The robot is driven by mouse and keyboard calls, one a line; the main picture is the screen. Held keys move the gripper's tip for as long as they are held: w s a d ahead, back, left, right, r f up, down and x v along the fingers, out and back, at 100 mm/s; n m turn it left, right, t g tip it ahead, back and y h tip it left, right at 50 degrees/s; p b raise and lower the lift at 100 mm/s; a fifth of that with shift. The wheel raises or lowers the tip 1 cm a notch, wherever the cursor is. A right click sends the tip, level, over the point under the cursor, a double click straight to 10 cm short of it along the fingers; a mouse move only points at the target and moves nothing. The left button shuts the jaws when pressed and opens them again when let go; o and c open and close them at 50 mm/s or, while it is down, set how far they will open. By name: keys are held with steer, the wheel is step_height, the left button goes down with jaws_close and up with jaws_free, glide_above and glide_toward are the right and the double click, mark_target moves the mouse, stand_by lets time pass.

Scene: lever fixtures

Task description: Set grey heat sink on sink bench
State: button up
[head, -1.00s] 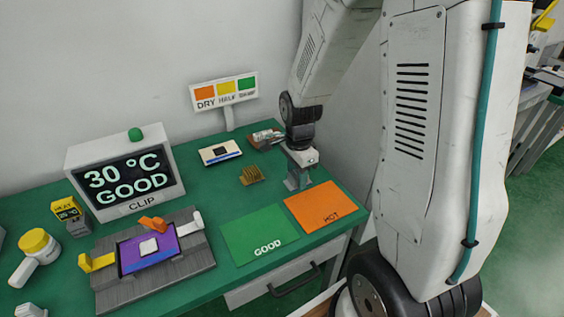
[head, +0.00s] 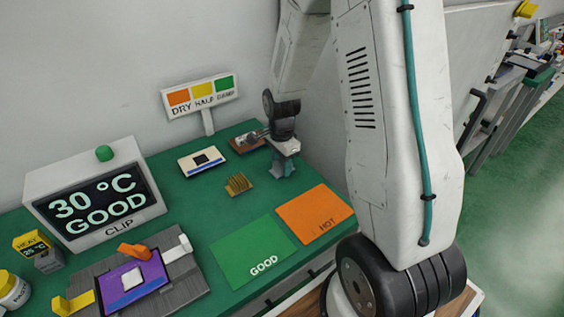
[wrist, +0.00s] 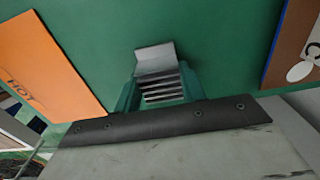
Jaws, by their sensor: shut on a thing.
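My gripper (head: 284,168) is shut on the grey heat sink (wrist: 162,88), which shows its pale fins and a flat plate between my teal fingers in the wrist view. In the head view it hangs at the back right of the green sink bench (head: 215,215), behind the orange HOT pad (head: 314,213). The heat sink is small and partly hidden there, and its exact height over the bench is hard to tell. A brass finned heat sink (head: 238,183) stands on the bench to the left of my gripper.
A green GOOD pad (head: 252,250) lies beside the HOT pad. A clip fixture (head: 190,280) with a purple board and a 30 °C GOOD display (head: 95,205) stand at left.

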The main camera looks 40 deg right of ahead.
mark_target(282, 163)
steer(key=o, duration=1)
steer(key=shift+f, duration=0.1)
step_height(282, 163, up, 12)
steer(key=s+a+r+n, duration=0.7)
steer(key=s+r+n, duration=0.1)
steer(key=s+r, duration=0.3)
steer(key=shift+s+a+r+n+t, duration=0.2)
steer(key=shift+s+a+r+n, duration=0.45)
steer(key=shift+s+n, duration=1.35)
steer(key=shift+s+a+r+n+t, duration=0.2)
steer(key=shift+s+a+r+n, duration=0.45)
steer(key=shift+s+n, duration=1.35)
steer(key=shift+s+a+r+n+t, duration=0.2)
steer(key=shift+s+a+r+n, duration=0.6)
steer(key=shift+s, duration=2.15)
steer(key=shift+d+f, duration=0.1)
steer(key=shift+f, duration=0.2)
